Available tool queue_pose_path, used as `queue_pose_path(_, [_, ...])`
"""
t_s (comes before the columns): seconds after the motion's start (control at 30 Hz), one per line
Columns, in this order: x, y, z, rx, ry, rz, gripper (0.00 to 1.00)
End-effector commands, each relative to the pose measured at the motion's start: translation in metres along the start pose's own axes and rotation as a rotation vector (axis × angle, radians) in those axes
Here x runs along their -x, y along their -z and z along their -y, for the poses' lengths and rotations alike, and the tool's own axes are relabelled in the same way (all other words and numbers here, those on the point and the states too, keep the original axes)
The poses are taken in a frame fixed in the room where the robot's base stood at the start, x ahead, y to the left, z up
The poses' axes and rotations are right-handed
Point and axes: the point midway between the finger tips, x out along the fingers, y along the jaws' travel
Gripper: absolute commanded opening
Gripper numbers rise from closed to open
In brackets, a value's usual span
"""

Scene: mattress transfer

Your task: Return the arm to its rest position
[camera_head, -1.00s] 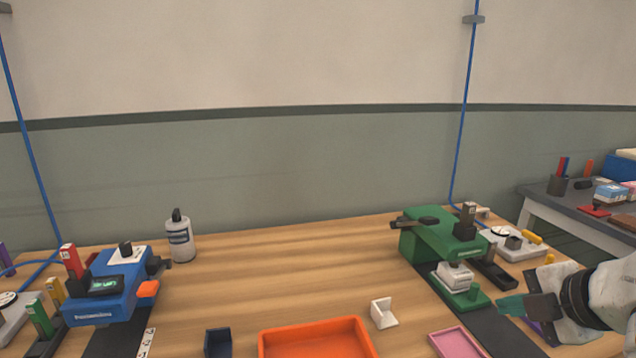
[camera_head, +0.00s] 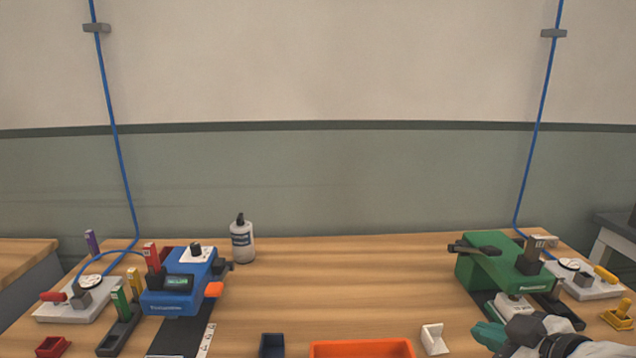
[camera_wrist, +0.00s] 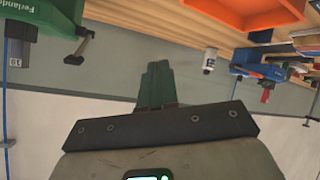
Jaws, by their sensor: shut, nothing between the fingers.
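My gripper (camera_head: 490,334) is at the lower right of the head view, in front of the green machine (camera_head: 497,266) on the right side of the table. Its green fingers are together with nothing between them. In the wrist view the shut fingers (camera_wrist: 157,84) point up at the middle of the picture, and the scene appears upside down. There the green machine (camera_wrist: 40,22) is at the upper left, apart from the fingers. Part of my arm reaches in from the lower right corner of the head view.
A blue machine (camera_head: 184,280) stands at the left with a white bottle (camera_head: 242,243) beside it. An orange tray (camera_head: 362,349), a dark blue bin (camera_head: 271,346) and a white holder (camera_head: 434,339) sit at the front. The table's middle (camera_head: 350,285) is clear. Blue hoses run up the wall.

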Motion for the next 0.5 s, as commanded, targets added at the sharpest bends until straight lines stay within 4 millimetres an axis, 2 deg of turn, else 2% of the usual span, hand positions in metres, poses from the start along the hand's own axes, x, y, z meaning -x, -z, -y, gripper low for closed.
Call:
queue_pose_path(0.03, [-0.005,-0.013,0.02,-0.081,0.032,0.034,0.0])
queue_pose_path(0.13, [-0.011,-0.051,0.055,-0.232,0.07,0.131,0.0])
queue_pose_path(0.27, [-0.005,-0.112,0.106,-0.398,0.111,0.301,0.0])
queue_pose_path(0.37, [0.011,-0.164,0.145,-0.499,0.124,0.462,0.0])
queue_pose_path(0.5, [0.051,-0.235,0.185,-0.586,0.106,0.691,0.0])
